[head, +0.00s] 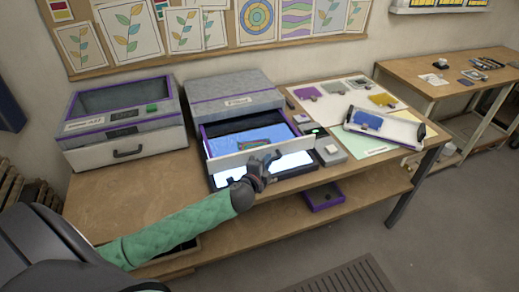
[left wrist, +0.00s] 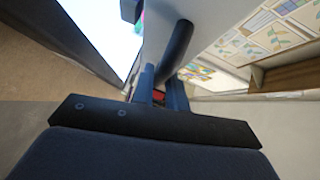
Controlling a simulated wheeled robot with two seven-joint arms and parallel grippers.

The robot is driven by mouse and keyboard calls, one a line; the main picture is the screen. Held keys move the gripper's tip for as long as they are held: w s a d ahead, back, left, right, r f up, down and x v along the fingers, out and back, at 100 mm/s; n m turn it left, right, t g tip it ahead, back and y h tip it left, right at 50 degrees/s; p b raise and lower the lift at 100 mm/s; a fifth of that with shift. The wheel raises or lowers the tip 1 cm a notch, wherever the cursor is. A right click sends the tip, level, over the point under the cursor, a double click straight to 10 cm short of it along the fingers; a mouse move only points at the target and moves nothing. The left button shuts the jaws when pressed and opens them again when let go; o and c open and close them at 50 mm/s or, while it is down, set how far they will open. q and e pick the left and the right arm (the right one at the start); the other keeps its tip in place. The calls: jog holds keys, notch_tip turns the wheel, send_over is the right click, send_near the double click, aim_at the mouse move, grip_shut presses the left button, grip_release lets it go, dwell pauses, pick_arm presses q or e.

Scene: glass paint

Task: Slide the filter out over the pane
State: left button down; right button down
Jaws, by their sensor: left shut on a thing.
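The filter is a drawer-like slide with a blue sheet (head: 225,141) behind a long white front (head: 228,160). It stands part way out of the grey purple-trimmed box (head: 237,100). My left gripper (head: 265,168) is shut on the dark handle (left wrist: 177,48) at the white front. A multicoloured patterned patch (head: 258,145) shows behind the front; I cannot tell whether it is the pane or a reflection. A bright white lit surface (head: 290,166) lies below and in front of the slide, partly covered by my gripper. My right gripper is out of view.
The bench front left (head: 130,190) is clear.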

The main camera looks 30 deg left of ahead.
pick_arm(q)
jog(key=shift+s+d, duration=1)
jog(key=shift+d, duration=0.1)
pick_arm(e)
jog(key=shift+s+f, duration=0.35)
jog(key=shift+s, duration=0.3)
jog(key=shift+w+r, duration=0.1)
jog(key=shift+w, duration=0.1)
pick_arm(q)
jog(key=c, duration=1.4)
grip_release()
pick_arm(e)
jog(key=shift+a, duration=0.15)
